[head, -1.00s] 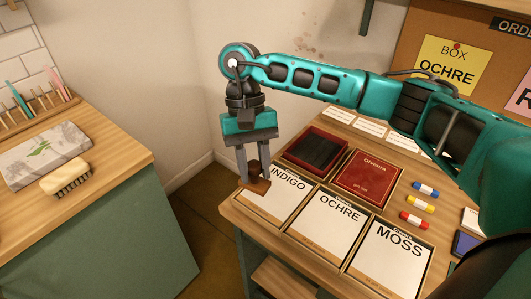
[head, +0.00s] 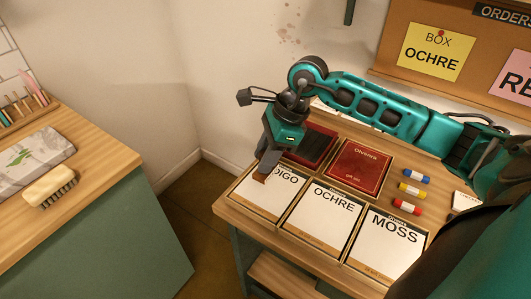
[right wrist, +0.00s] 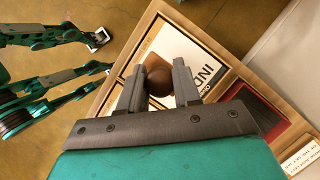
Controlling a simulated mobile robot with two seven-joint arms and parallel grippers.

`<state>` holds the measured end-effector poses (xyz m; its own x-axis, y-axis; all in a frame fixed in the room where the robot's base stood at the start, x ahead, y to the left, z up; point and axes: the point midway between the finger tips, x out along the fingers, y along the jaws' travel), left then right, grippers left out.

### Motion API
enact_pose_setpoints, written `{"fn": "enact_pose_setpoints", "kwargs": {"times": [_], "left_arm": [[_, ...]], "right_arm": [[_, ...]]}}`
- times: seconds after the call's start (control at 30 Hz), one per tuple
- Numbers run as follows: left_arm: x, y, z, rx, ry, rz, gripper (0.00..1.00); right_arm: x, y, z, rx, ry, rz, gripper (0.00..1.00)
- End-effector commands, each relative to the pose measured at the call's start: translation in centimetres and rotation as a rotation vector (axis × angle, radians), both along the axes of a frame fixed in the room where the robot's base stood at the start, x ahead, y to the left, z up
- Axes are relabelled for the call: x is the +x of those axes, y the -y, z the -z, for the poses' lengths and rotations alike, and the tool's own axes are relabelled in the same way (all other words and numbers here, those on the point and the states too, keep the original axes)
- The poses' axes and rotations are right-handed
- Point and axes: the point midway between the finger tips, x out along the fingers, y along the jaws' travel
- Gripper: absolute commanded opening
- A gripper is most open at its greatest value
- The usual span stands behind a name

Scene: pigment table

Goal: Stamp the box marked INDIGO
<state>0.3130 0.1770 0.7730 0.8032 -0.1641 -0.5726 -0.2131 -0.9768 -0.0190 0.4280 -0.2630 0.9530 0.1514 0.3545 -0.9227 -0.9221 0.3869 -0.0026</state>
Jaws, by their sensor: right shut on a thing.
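My right gripper (head: 262,172) is shut on a brown wooden stamp (head: 260,179), over the upper left part of the INDIGO box (head: 272,202). The stamp and fingers hide the first letters of its label. In the right wrist view the stamp's round knob (right wrist: 159,79) sits between the two fingers, with the INDIGO box (right wrist: 186,48) below. I cannot tell whether the stamp touches the box. No stamp mark is visible on the exposed white part.
The OCHRE box (head: 323,215) and MOSS box (head: 385,245) stand to the right. Behind are a dark red tray (head: 332,152) and a red gift box (head: 357,170). Several coloured tubes (head: 411,190) lie right. A brush (head: 50,187) lies on the left counter.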

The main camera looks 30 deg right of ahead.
Motion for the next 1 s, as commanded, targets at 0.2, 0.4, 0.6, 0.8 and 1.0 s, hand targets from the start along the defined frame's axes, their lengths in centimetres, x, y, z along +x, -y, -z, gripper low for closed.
{"fn": "enact_pose_setpoints", "kwargs": {"times": [0.2, 0.4, 0.6, 0.8, 1.0], "left_arm": [[0.1, 0.0, 1.0, 0.0, 0.001, 0.0, 0.43], [0.3, 0.0, 2.2, 0.0, 0.005, 0.0, 0.43], [0.5, 0.0, 2.7, 0.0, 0.011, 0.0, 0.43], [0.5, 0.0, 2.6, 0.0, 0.011, 0.0, 0.43], [0.5, -0.1, 2.6, 0.001, 0.011, -0.001, 0.43]], "right_arm": [[0.0, 0.0, 2.1, 0.001, -0.003, 0.0, 0.13], [-0.1, -0.1, 4.4, 0.002, -0.003, -0.004, 0.13], [0.0, 0.0, 5.5, 0.0, -0.001, -0.003, 0.13], [0.0, 0.0, 5.6, -0.001, -0.001, -0.003, 0.13], [0.0, 0.0, 5.6, 0.001, -0.001, -0.004, 0.13]]}}
